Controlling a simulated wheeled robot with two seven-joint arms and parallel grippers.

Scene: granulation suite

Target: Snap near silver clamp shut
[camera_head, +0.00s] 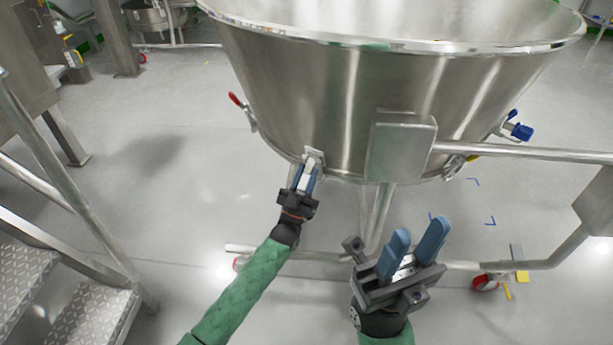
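The near silver clamp (314,155) sits on the lower edge of the large steel bowl (300,95), at its near left side. My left gripper (305,174) is at this clamp from below, its blue fingers closed on both sides of the clamp's light silver lever. The lever points down, away from the bowl wall. The fingers partly hide it.
A red-handled clamp (242,108) is on the bowl's left side and a blue-handled fitting (517,130) on its right. A steel bracket (400,147) with a horizontal bar (520,152) stands right of the clamp. Metal steps (75,300) are at lower left.

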